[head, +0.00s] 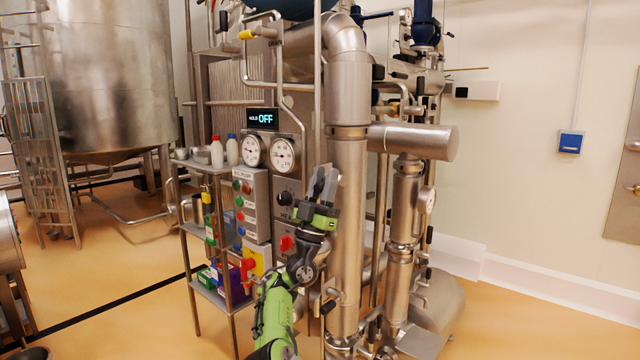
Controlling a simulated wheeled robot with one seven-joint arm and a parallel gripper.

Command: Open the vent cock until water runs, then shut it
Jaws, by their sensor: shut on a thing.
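My gripper (323,187), with grey fingers on a green and black body, is raised in front of the equipment, left of the thick vertical steel pipe (347,215). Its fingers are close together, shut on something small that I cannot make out. I cannot tell for sure which fitting is the vent cock. A small yellow-handled fitting (247,34) sits on thin pipework at the upper left of the plate unit, well apart from my gripper. I see no running water.
A control box (252,205) with coloured buttons, two round gauges (283,155) and a display reading HOLD OFF (262,119) stand left of my gripper. A shelf rack (206,171) holds bottles. A large tank (105,75) is behind left. Floor at right is clear.

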